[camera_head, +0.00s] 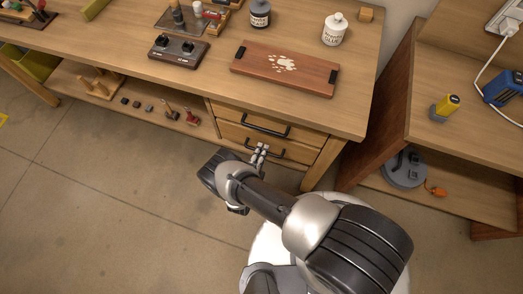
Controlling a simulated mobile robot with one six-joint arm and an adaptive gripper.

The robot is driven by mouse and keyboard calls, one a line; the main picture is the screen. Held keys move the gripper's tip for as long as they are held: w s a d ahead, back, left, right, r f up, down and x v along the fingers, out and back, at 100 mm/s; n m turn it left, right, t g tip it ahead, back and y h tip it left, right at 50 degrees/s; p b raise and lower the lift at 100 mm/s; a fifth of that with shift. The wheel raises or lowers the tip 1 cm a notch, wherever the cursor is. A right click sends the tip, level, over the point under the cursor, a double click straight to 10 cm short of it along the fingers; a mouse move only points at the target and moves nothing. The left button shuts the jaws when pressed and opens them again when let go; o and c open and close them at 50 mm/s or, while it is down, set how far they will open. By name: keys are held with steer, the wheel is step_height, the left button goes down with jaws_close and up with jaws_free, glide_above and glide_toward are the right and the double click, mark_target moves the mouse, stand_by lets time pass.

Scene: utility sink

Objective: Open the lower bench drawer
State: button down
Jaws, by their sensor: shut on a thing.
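The bench has two drawers at its right end, one above the other. The upper drawer (272,121) looks closed, with a dark bar handle (266,126). The lower drawer (291,156) is under it, with its own dark bar handle (279,152). My gripper (259,151) is at the left part of the lower handle, its fingers shut on that handle. The fingers are small in this view and cover part of the handle. The lower drawer front looks about in line with the upper one; I cannot tell a small gap.
On the bench top (205,63) are a wooden board (285,70), a glue bottle (334,31) and a dark block (179,50). A lower shelf (140,107) holds small tools. A side cabinet (385,110) stands at the right. The floor (110,190) at left is clear.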

steer(key=shift+s, duration=0.1)
steer(key=f+v, duration=0.2)
steer(key=v, duration=0.9)
steer(key=s+f+v, duration=0.1)
steer(key=f+v, duration=0.2)
steer(key=v, duration=0.9)
steer(key=shift+a, duration=0.15)
steer(key=shift+r, duration=0.2)
steer(key=c, duration=1.7)
jaws_free()
steer(key=shift+f, duration=0.1)
steer(key=shift+o, duration=0.2)
steer(key=shift+s, duration=0.15)
steer(key=v, duration=1.1)
steer(key=shift+s, duration=0.35)
steer(key=shift+a, duration=0.15)
